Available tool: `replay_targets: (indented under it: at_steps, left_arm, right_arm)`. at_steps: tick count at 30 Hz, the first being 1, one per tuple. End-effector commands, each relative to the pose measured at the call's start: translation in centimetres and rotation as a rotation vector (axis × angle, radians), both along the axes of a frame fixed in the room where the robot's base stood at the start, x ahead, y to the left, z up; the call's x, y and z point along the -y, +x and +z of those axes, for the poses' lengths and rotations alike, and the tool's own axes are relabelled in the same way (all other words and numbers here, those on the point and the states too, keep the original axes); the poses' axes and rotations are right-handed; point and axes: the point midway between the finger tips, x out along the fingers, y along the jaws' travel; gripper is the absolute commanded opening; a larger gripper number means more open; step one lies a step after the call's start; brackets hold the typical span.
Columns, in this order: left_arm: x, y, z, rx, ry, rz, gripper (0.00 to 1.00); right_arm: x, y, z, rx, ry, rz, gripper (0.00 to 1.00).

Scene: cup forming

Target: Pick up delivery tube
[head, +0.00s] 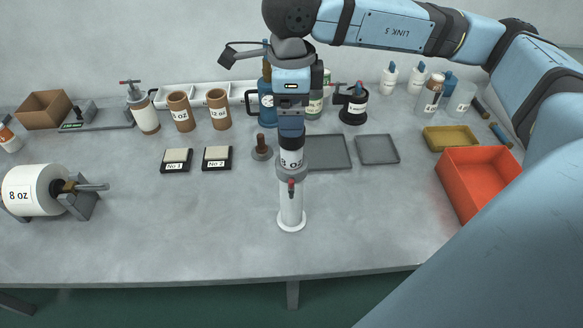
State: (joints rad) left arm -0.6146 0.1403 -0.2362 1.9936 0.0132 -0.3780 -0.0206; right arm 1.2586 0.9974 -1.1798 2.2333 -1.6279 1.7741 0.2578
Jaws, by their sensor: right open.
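A white upright tube (291,207) stands on a round flanged foot near the front middle of the table. A small red-tipped part shows on its front, and a white piece labelled 8 oz (291,160) is above it. I take this upright tube to be the delivery tube, but cannot be sure. My right gripper (291,138) points down at the top of the labelled piece and is open. It hides part of that top, and I cannot tell whether its fingers touch it. My left gripper is not in view.
A white 8 oz roll (32,190) lies on a stand at the left. Brown-rimmed cups (180,112), bottles and jars line the back. Two black-and-white blocks (176,160), grey trays (377,149) and an orange bin (478,182) stand around. The front table is mostly clear.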

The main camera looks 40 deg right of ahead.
Motion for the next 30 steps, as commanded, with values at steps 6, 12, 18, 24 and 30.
replay_targets:
  at_steps: [6, 12, 18, 24, 30]
  left_arm:
    - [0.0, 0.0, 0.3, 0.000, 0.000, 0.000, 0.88]
    - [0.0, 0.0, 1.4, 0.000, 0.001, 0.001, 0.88]
    - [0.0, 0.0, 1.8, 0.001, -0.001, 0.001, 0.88]
    - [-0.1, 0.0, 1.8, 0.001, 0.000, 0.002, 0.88]
    - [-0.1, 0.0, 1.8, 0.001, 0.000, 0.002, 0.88]
  right_arm:
    - [0.0, 0.0, -2.0, -0.001, 0.001, 0.001, 0.83]
    - [0.1, -0.1, -4.1, -0.004, 0.000, 0.001, 0.83]
    - [0.1, 0.0, -6.8, -0.002, 0.001, 0.001, 0.83]
    - [0.1, 0.0, -7.2, 0.000, 0.001, 0.002, 0.83]
    - [0.1, 0.0, -7.2, 0.000, 0.001, 0.002, 0.53]
